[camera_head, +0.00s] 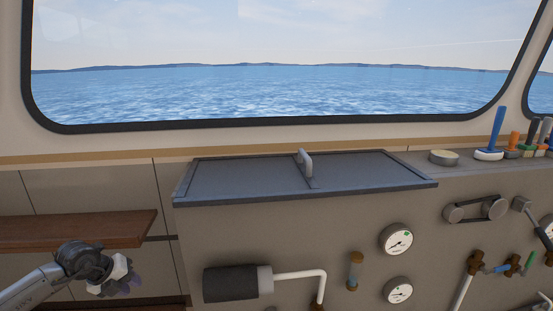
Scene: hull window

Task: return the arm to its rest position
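My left arm comes in at the lower left of the head view. Its gripper (128,283) is at the lower left, in front of the wall panels and just below and beside the brown wooden shelf (80,229). The fingers are small, dark and seen at an angle, so I cannot tell whether they are open or shut. I see nothing clearly held in them. My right gripper is not in view.
A grey hatch lid (240,184) with an upright handle (305,163) tops the console. Below are a black cylinder (230,283), a white pipe (300,274) and gauges (397,240). Brushes (493,135) and a round tin (444,157) stand at the right under the window.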

